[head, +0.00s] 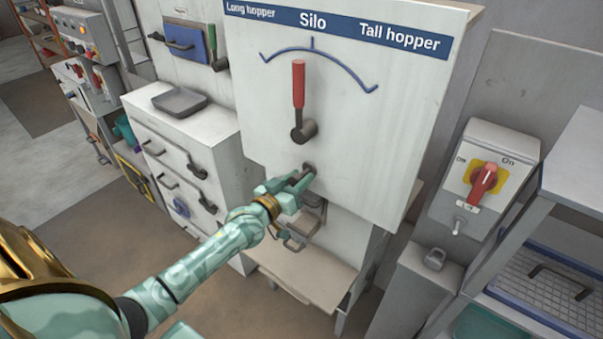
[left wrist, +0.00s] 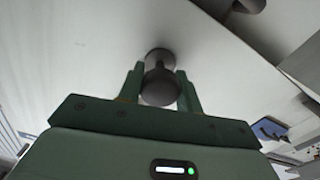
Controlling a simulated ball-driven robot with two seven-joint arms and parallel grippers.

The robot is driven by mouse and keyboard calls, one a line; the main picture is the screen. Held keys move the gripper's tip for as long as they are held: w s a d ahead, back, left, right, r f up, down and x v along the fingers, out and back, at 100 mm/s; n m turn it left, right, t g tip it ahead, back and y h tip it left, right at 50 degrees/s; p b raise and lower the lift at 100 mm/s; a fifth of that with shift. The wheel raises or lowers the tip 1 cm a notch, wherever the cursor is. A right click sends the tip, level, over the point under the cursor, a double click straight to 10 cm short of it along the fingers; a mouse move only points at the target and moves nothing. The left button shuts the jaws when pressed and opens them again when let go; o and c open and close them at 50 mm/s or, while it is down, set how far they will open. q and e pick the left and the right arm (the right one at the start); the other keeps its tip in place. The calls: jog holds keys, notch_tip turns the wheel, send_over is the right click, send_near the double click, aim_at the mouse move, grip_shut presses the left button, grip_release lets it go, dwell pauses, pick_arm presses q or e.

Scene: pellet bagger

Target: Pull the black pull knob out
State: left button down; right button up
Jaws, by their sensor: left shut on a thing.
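The black pull knob (left wrist: 160,87) is a dark round knob on a short stem, standing out from the white panel. In the head view the knob (head: 308,169) shows on the panel's lower part, below a red-handled lever, partly hidden by my gripper. My left gripper (head: 298,181) reaches it from the lower left. In the left wrist view the two green fingers (left wrist: 160,84) stand on either side of the knob and are shut on it. My right gripper is in neither view.
The white panel (head: 259,139) carries the red lever (head: 299,88) and a blue arc under a "Silo" sign. A shelf (head: 318,277) juts out below. A switch box (head: 478,175) with a red knob is at right, drawers (head: 180,150) at left.

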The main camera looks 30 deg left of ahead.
pick_arm(q)
jog(key=shift+s+r, duration=0.1)
jog(key=shift+s, duration=0.45)
jog(key=shift+w+f, duration=0.1)
jog(key=shift+f, duration=0.1)
jog(key=c, duration=0.9)
grip_release()
jog(key=shift+c, duration=0.2)
jog(key=shift+s+r, duration=0.1)
jog(key=shift+s, duration=0.1)
jog(key=s+a+p, duration=0.1)
jog(key=s, duration=1.5)
jog(key=shift+s+a, duration=0.15)
jog(key=shift+a, duration=0.05)
